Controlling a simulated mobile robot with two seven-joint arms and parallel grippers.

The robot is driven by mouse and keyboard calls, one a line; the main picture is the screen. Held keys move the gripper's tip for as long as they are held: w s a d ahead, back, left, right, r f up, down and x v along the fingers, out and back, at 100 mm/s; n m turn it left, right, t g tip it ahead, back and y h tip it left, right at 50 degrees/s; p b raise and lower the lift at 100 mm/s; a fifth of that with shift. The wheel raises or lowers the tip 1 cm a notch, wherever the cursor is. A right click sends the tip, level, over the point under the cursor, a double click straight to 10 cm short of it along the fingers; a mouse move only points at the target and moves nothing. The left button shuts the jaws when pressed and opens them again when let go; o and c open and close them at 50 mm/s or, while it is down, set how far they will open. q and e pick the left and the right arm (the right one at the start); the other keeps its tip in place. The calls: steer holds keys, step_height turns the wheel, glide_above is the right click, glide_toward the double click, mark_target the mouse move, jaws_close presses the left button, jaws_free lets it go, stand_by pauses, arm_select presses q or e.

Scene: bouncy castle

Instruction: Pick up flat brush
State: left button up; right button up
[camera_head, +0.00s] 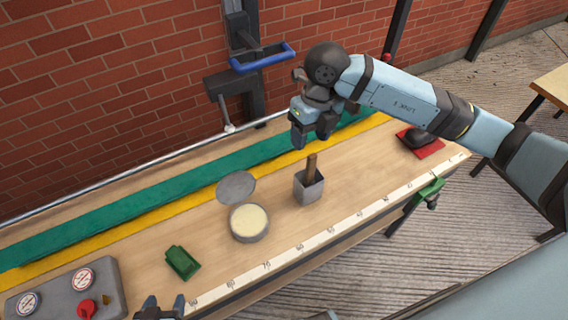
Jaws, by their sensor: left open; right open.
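The flat brush (311,166) appears to be the brown wooden handle standing nearly upright in a square grey metal cup (309,190) on the workbench. Its lower end is hidden inside the cup. My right gripper (310,141) is open and empty, pointing down just above the top of the handle; I cannot tell the exact gap. My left gripper (164,304) is open at the bottom edge of the view, by the bench's front edge, far from the brush and mostly cut off.
A round tin (249,224) of cream paste with its grey lid (237,186) lies left of the cup. A green block (182,262) and a gauge box (62,294) are further left. A red pad (430,150) with a dark object and a green clamp (427,192) are right.

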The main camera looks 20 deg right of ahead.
mark_target(313, 155)
arm_select(q)
steer(key=shift+w+a, duration=0.25)
steer(key=shift+w, duration=0.05)
steer(key=shift+s+r, duration=0.1)
steer(key=shift+s, duration=0.1)
steer(key=shift+s+d+r+p, duration=0.1)
steer(key=shift+r+p, duration=0.3)
steer(key=shift+p, duration=0.15)
arm_select(e)
steer(key=shift+m+t+h, duration=0.3)
steer(key=shift+h, duration=0.4)
steer(key=f, duration=0.2)
steer(key=w+d+f, duration=0.1)
steer(key=f, duration=0.1)
steer(key=d+f, duration=0.1)
steer(key=f, duration=0.1)
steer(key=shift+w+d+f, duration=0.1)
steer(key=shift+w+f, duration=0.15)
steer(key=shift+f, duration=0.1)
arm_select(q)
steer(key=shift+r+p, duration=0.75)
steer(key=shift+r, duration=0.05)
arm_select(e)
step_height(313, 155, down, 5)
steer(key=shift+w+r, duration=0.1)
steer(key=shift+r, duration=0.05)
steer(key=shift+f, duration=0.6)
steer(key=c, duration=1)
